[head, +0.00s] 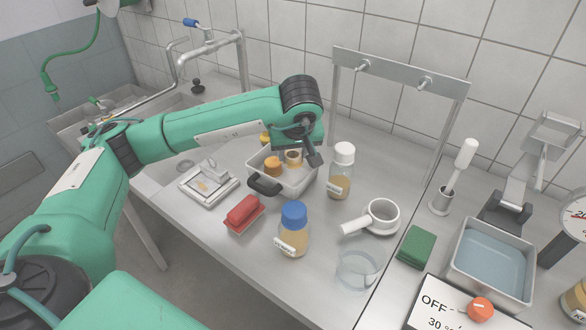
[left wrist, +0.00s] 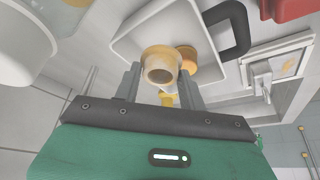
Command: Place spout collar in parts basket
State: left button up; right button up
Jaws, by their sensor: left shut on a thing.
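The spout collar (head: 293,157) is a tan ring with an open middle. My left gripper (head: 300,154) is shut on it, and the fingers sit on either side of the collar (left wrist: 161,66) in the left wrist view. The parts basket (head: 298,186) is a pale square tray with a black handle (head: 264,186). The collar is over or inside the basket; I cannot tell whether it touches the bottom. An orange cap (head: 272,167) is in the basket beside the collar. My right gripper is out of view.
A clear bottle with a white cap (head: 342,172) stands close right of the basket. A blue-capped bottle (head: 293,232) and red block (head: 244,213) are in front. A white handled cup (head: 381,217) stands further right.

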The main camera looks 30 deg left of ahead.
aim_at(294, 165)
pick_arm(q)
notch_tip(294, 165, down, 6)
jog(key=shift+r, duration=0.15)
jog(key=shift+f, duration=0.2)
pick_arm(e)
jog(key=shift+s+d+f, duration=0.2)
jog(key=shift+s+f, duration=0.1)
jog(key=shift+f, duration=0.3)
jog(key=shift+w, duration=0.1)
